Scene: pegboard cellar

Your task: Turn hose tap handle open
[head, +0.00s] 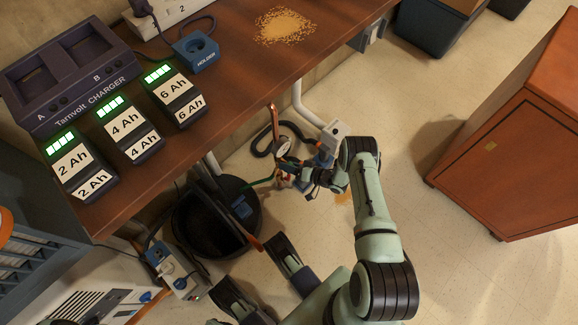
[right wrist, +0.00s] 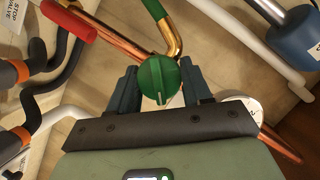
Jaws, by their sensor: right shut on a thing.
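The hose tap handle is a round green knob (right wrist: 157,80) with a raised grip bar and a pale mark, seen in the right wrist view. My right gripper (right wrist: 159,88) has one dark finger on each side of it and is shut on it. A brass and green pipe (right wrist: 168,32) rises just behind the knob. In the head view my right gripper (head: 304,181) is low beside the bench, among the pipework, and it mostly hides the knob there.
A red lever (right wrist: 70,20) beside a stop valve label and several dark hoses lie left in the right wrist view. Copper pipe (right wrist: 115,36) runs behind. The bench (head: 225,95) overhangs at left in the head view; a wooden cabinet (head: 515,150) stands right, with clear floor between.

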